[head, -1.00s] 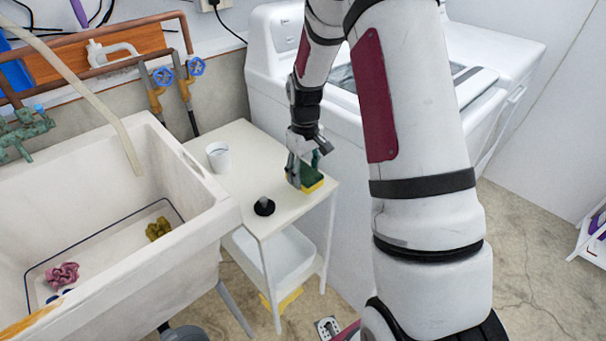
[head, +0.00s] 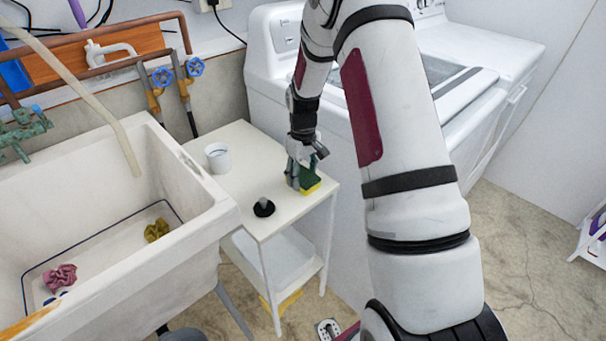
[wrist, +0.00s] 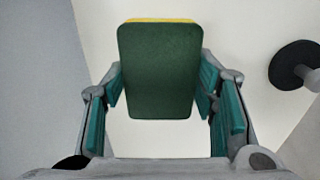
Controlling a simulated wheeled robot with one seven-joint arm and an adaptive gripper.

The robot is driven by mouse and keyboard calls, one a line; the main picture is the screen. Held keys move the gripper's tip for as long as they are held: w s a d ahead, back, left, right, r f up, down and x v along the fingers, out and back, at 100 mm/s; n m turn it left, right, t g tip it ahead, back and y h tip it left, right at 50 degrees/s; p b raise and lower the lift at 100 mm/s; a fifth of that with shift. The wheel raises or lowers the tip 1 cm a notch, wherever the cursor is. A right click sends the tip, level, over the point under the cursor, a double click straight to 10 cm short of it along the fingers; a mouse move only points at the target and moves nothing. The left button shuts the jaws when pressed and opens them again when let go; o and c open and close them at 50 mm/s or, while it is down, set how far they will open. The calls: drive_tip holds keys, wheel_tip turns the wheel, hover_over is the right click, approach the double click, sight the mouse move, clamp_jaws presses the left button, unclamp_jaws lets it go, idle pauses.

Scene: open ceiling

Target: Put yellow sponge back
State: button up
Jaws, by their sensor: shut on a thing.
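The yellow sponge (head: 312,186) has a dark green scouring side, and it is at the right front of the small white table (head: 240,205). In the wrist view the sponge (wrist: 159,70) shows its green face, with a thin yellow strip along the top edge. My gripper (head: 304,178) is shut on the sponge. In the wrist view its teal finger pads (wrist: 160,88) stand on the left and right sides of the sponge. I cannot tell whether the sponge touches the tabletop.
A white cup (head: 217,157) and a black stopper (head: 264,207) stand on the table. A sink (head: 180,250) with pink (head: 61,278) and yellow (head: 157,230) crumpled items is at left. A washing machine (head: 262,85) stands behind. A yellow item (head: 289,302) lies below the table's lower shelf.

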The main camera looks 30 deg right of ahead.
sight(303, 176)
drive_tip(key=o, duration=1.1)
wheel_tip(303, 176, up, 12)
drive_tip(key=p, duration=0.1)
drive_tip(key=s+a+r, duration=0.6)
drive_tip(key=s+r, duration=0.1)
drive_tip(key=r, duration=0.3)
drive_tip(key=s+a+r+m+t, duration=0.1)
drive_tip(key=s+a+r, duration=0.3)
drive_tip(key=s, duration=0.4)
drive_tip(key=s+a+r+m+t, duration=0.1)
drive_tip(key=s+a+r, duration=0.3)
drive_tip(key=s, duration=0.5)
drive_tip(key=s+a, duration=0.1)
drive_tip(key=s, duration=0.2)
drive_tip(key=s+f, duration=0.1)
drive_tip(key=s, duration=0.3)
drive_tip(key=s+a+f, duration=0.1)
drive_tip(key=s, duration=0.3)
drive_tip(key=shift+s+a+f, duration=0.1)
drive_tip(key=shift+s+a, duration=0.05)
drive_tip(key=shift+a, duration=0.15)
